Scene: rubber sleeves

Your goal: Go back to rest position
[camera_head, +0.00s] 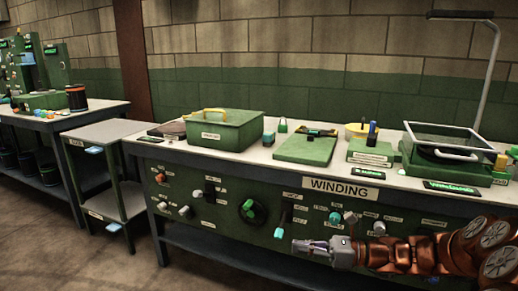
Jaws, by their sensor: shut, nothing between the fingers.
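My gripper (308,247) is at the lower right, in front of the green front panel of the winding bench. Its fingers point left and are closed, with nothing held. My copper-coloured arm reaches in from the right edge and hides part of the panel. The gripper is lower than the bench top (230,155), near the panel's knobs. Whether it touches the panel cannot be told.
On the bench stand a green bin (226,129) with a yellow handle, a green block (306,147) and a clear-lidded green box (447,160). A small side table (104,132) and another bench (70,118) stand left. Floor is clear at lower left.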

